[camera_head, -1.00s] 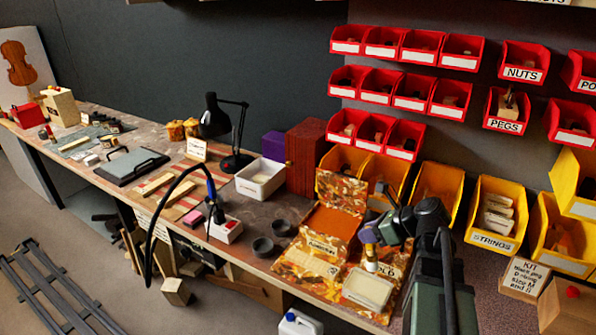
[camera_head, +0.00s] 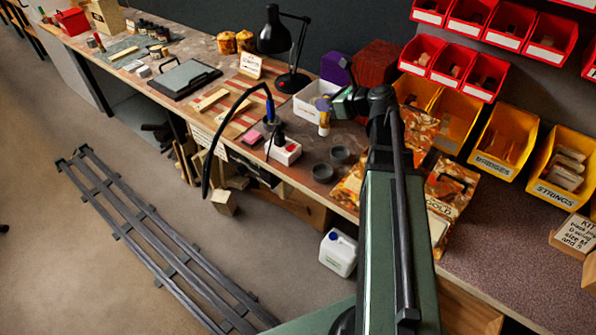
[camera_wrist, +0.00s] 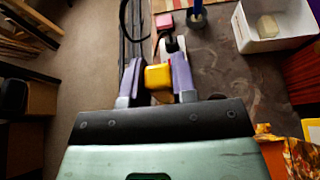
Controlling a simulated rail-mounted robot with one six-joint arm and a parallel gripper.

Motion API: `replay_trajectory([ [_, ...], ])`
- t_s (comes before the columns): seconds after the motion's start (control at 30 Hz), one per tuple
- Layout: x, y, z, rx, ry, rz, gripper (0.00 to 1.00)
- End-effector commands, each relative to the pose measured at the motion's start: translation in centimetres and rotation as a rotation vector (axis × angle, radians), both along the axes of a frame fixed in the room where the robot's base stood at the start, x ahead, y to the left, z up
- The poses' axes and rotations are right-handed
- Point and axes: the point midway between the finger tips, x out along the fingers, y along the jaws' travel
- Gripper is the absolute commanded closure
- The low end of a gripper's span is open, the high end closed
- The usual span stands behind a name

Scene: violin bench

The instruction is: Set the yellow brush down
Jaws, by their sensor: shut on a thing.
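The yellow brush (camera_head: 324,122) hangs upright under my gripper (camera_head: 325,104), just in front of the white bin. In the wrist view its yellow block-like end (camera_wrist: 158,77) sits between the two purple-grey fingers of my gripper (camera_wrist: 157,80), which is shut on it. The brush's lower end looks pale in the head view. I cannot tell whether it touches the bench or hangs a little above it.
The white bin (camera_head: 301,104) stands behind the brush, with a pale block inside in the wrist view (camera_wrist: 267,25).

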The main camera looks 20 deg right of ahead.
Motion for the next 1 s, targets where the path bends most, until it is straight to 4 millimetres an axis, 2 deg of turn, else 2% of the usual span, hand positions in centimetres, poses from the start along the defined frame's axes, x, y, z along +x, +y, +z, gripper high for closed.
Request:
replay_trajectory([
  [0.13,0.0,-0.1,0.3,-0.001,-0.033,-0.007,0.98],
  [0.27,0.0,-0.1,-1.6,-0.001,-0.032,-0.006,0.98],
  [0.6,0.0,-0.1,-12.9,-0.001,-0.031,-0.005,0.98],
  [0.7,0.0,-0.1,-15.3,-0.001,-0.031,-0.005,0.98],
  [0.77,0.0,-0.1,-15.9,-0.001,-0.031,-0.005,0.98],
  [0.93,0.0,-0.1,-15.7,-0.001,-0.031,-0.005,0.98],
  [1.0,0.0,-0.1,-16.9,-0.001,-0.031,-0.005,0.98],
])
